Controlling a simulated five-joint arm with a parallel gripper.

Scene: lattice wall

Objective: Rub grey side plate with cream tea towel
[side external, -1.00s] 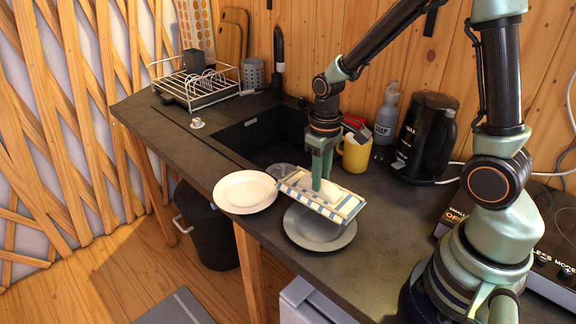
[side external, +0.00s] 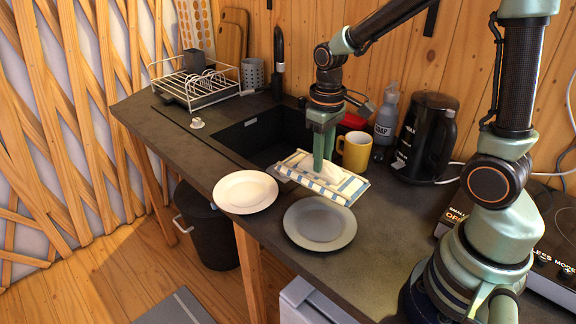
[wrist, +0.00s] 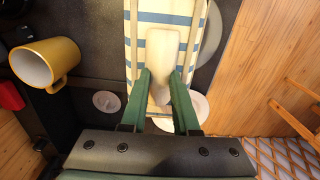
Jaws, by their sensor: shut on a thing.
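My gripper (side external: 322,168) is shut on the cream tea towel (side external: 348,187), pinching a raised fold in its middle. The towel has blue stripes and hangs flat, tilted a little, behind the grey side plate (side external: 319,232). The plate lies on the dark counter near its front edge, and its face shows fully in the side view. In the wrist view the towel (wrist: 148,30) stretches away from my fingers (wrist: 161,78) and hides part of the grey plate (wrist: 211,40). I cannot tell whether the towel touches the counter.
A cream plate (side external: 245,191) lies left of the grey plate at the counter edge. The sink (side external: 262,138) is behind it. A yellow mug (side external: 355,152), soap bottle (side external: 386,118) and black kettle (side external: 424,138) stand behind and right of the towel. A dish rack (side external: 200,88) is far left.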

